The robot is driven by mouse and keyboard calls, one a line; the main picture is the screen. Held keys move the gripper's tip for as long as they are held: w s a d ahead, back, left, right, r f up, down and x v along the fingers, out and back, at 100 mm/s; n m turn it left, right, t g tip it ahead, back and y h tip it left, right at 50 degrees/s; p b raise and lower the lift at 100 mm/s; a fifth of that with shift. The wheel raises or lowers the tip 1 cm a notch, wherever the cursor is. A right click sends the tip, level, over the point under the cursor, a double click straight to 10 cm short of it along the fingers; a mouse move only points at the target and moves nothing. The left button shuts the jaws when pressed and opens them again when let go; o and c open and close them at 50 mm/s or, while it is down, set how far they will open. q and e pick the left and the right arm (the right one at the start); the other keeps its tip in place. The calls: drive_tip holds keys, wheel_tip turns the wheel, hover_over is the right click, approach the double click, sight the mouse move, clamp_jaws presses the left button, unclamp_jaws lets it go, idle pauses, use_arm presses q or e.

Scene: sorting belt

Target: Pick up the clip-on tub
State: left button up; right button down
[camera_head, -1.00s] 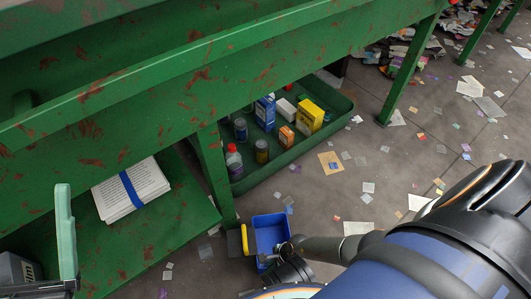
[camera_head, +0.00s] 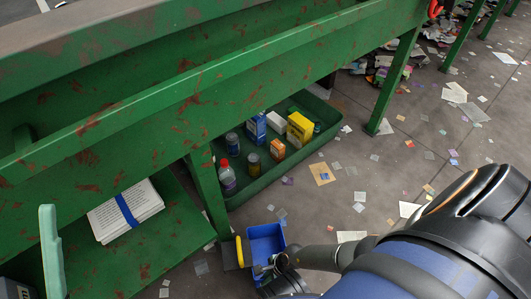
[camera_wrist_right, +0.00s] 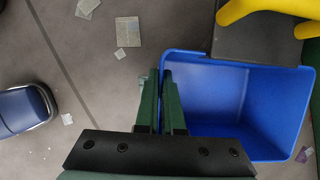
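The clip-on tub is a blue, open, empty box (camera_head: 266,238) low beside the green leg, near the bottom centre of the head view. It also shows large in the right wrist view (camera_wrist_right: 285,149). My right gripper (camera_wrist_right: 160,80) is at the tub's left wall in that view, one finger on each side of it, with only a narrow gap between them. In the head view the right gripper (camera_head: 264,268) is at the tub's near side, partly hidden by my wrist.
A dark grey part with a yellow piece (camera_head: 239,251) adjoins the tub. A green tray (camera_head: 300,159) with bottles and boxes lies under the green frame (camera_head: 205,190). A strapped paper stack (camera_head: 126,211) rests on a green shelf. Scraps litter the open floor at right.

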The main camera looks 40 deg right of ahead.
use_arm(q)
wheel_tip(320, 180, up, 7)
drive_tip(key=a+p, duration=0.1)
drive_tip(key=p, duration=0.4)
drive_tip(key=shift+s+t, duration=0.15)
drive_tip(key=shift+t, duration=0.15)
use_arm(e)
drive_tip(key=s+d+r, duration=0.4)
drive_tip(key=d+r, duration=0.6)
drive_tip(key=d, duration=0.3)
drive_tip(key=shift+d+r, duration=0.15)
drive_tip(key=shift+r, duration=0.15)
use_arm(q)
drive_tip(key=shift+f, duration=0.2)
